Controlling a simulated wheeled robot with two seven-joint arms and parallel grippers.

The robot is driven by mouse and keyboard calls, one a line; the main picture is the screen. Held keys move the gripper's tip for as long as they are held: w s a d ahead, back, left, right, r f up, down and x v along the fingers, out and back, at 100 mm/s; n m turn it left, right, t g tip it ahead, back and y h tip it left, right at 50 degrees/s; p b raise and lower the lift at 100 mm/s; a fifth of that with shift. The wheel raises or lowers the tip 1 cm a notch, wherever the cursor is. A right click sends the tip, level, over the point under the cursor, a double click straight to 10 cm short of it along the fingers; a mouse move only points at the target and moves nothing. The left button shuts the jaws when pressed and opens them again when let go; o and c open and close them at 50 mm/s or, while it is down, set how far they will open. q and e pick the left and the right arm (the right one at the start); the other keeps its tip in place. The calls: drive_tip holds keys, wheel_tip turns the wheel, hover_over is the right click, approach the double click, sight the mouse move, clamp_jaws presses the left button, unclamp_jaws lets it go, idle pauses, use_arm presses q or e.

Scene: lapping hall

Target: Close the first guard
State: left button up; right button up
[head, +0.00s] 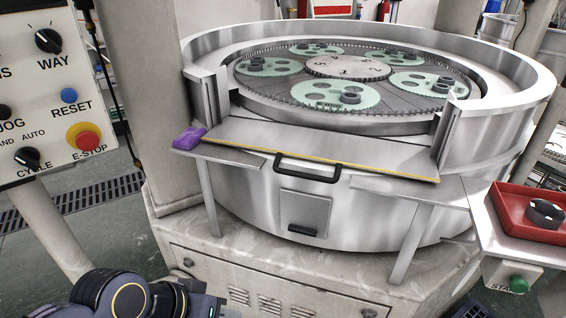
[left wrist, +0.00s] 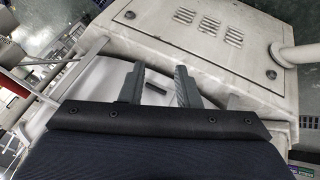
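The guard (head: 318,146) is a flat metal flap at the front opening of the round lapping machine. It lies folded down and outward, with a yellow line along its front edge and a black handle (head: 308,168) there. The opening behind it is uncovered. My left arm shows at the bottom left of the head view, below and apart from the guard; its fingers cannot be made out there. In the left wrist view my left gripper (left wrist: 159,82) has its fingers apart, with a small dark bar visible beyond them. My right gripper is not in view.
A purple object (head: 189,138) lies on the left side shelf beside the guard. A control panel (head: 45,95) stands at the left. A red tray (head: 522,212) with a dark ring sits at the right. The machine's cream base (head: 290,270) juts out below; shelf legs flank the drum.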

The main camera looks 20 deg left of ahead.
use_arm(q)
drive_tip(key=w+n, duration=0.1)
drive_tip(key=w, duration=0.1)
drive_tip(key=w+d+n+t, duration=0.1)
drive_tip(key=w+n, duration=0.1)
drive_tip(key=w+d+n+t+b, duration=0.1)
drive_tip(key=w+n, duration=0.1)
drive_tip(key=shift+w+r, duration=0.2)
drive_tip(key=shift+w, duration=0.15)
clamp_jaws()
drive_tip(key=w+d+n+t+y, duration=0.1)
drive_tip(key=w+n+t, duration=0.2)
drive_tip(key=w+n, duration=0.6)
drive_tip(key=w+d+f+n+t+y, duration=0.1)
drive_tip(key=w+n+t, duration=0.2)
drive_tip(key=w+n, duration=0.7)
drive_tip(key=w+d+n+t+y+b, duration=0.1)
drive_tip(key=w+d+n+t+y, duration=0.1)
drive_tip(key=w+n, duration=0.7)
drive_tip(key=shift+w+f+n+t, duration=0.3)
drive_tip(key=shift+f+n+t, duration=0.1)
drive_tip(key=shift+n, duration=0.3)
drive_tip(key=r+p, duration=0.1)
drive_tip(key=r, duration=0.1)
drive_tip(key=r+p, duration=0.1)
drive_tip(key=shift+s+r, duration=0.2)
drive_tip(key=shift+r, duration=0.2)
